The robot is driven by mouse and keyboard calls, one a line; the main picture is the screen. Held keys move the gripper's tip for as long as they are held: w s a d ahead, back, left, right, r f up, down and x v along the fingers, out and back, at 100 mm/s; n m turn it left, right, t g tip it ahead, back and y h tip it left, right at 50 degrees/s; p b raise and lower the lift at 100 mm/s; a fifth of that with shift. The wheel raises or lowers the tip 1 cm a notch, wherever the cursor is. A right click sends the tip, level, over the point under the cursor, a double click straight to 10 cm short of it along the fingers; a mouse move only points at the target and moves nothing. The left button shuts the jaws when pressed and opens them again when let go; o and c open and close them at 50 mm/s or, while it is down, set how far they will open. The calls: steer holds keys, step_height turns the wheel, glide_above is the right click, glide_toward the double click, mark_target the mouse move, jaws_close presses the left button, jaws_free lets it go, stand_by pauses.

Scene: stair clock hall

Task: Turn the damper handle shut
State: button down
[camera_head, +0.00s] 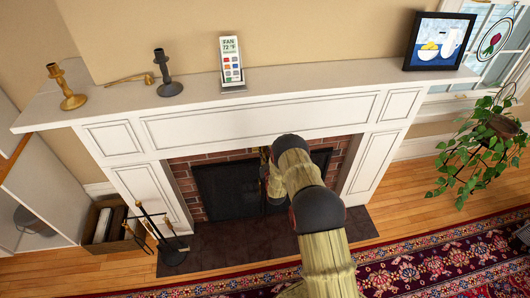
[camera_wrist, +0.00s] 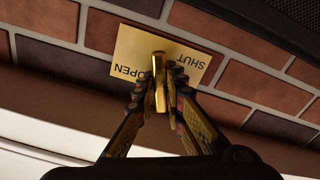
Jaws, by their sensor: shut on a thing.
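The damper handle (camera_wrist: 160,82) is a brass bar on a yellow plate (camera_wrist: 133,47) marked OPEN and SHUT, fixed to the brick in the wrist view. The lettering appears upside down there, with OPEN at the left and SHUT at the right. The handle stands roughly midway between the two words. My gripper (camera_wrist: 159,95) has its two fingers closed on either side of the handle. In the head view my arm reaches into the fireplace (camera_head: 225,188) and hides the handle and most of my gripper.
A white mantel (camera_head: 290,83) overhangs the fireplace, bearing candlesticks (camera_head: 168,75), a fan card (camera_head: 231,62) and a framed picture (camera_head: 439,42). A hanging plant (camera_head: 480,150) is at right.

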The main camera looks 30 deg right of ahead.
steer(key=n+b, duration=0.1)
steer(key=n, duration=0.1)
steer(key=n+b, duration=0.3)
steer(key=n, duration=0.1)
steer(key=shift+w+a+f+n, duration=0.1)
steer(key=shift+a+f+n, duration=0.2)
steer(key=shift+f+n, duration=0.1)
steer(key=n+b, duration=0.1)
steer(key=n, duration=0.2)
steer(key=n+b, duration=0.2)
steer(key=n, duration=0.1)
steer(key=shift+a+f+n+b, duration=0.1)
steer(key=shift+f+n+b, duration=0.1)
steer(key=shift+n+b, duration=0.1)
steer(key=c, duration=1.9)
jaws_free()
steer(key=shift+o, duration=0.3)
steer(key=v, duration=1.2)
